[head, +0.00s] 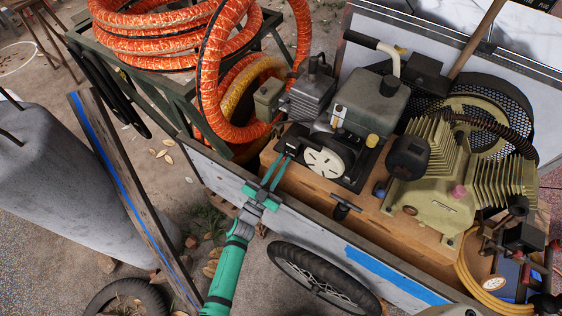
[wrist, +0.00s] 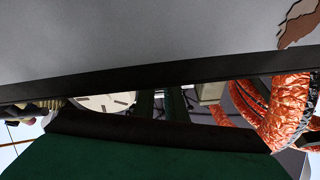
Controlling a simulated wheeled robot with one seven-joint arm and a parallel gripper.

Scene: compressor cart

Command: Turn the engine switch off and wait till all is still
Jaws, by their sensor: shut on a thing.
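The engine (head: 360,110), with a grey tank and a pale round slotted starter cover (head: 326,163), sits on a wooden board in the cart. My gripper (head: 283,163) reaches over the cart's side wall, its two teal fingers at the dark switch box (head: 291,146) at the engine's left front corner. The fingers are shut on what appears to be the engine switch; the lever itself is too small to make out. In the wrist view the cart wall's dark rim (wrist: 190,75) hides the fingertips; the fingers (wrist: 160,105) and starter cover (wrist: 105,103) show below it.
The cart's side wall (head: 400,275) runs close under my gripper. The compressor (head: 440,180) with its finned cylinders stands right of the engine. Orange hose coils (head: 165,35) lie on a stand at upper left, with one loop hanging near the engine. A wheel (head: 320,278) is below.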

